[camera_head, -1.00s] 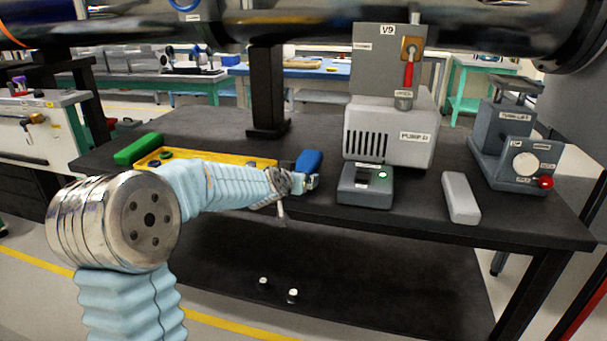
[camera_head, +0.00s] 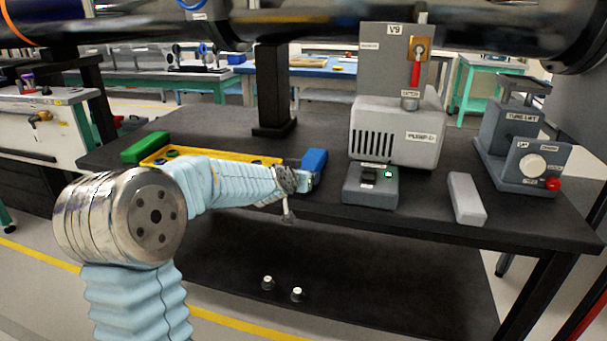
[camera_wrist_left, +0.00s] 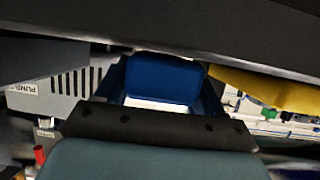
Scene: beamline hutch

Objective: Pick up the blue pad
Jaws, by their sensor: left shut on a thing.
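The blue pad (camera_head: 315,160) is at the front part of the dark table, at the right end of the yellow tray. It also shows between the fingers in the left wrist view (camera_wrist_left: 165,78). My left gripper (camera_head: 308,180) reaches in from the left and is shut on the blue pad. In the left wrist view its fingers (camera_wrist_left: 163,98) lie on both sides of the pad. I cannot tell whether the pad is clear of the table. My right gripper is not in view.
A yellow tray (camera_head: 230,157) and a green block (camera_head: 146,147) lie behind my left arm. A grey box with a display (camera_head: 370,187), pump (camera_head: 398,130), pale grey block (camera_head: 466,198) and grey lift (camera_head: 520,150) stand to the right. A dark pipe (camera_head: 320,22) runs overhead.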

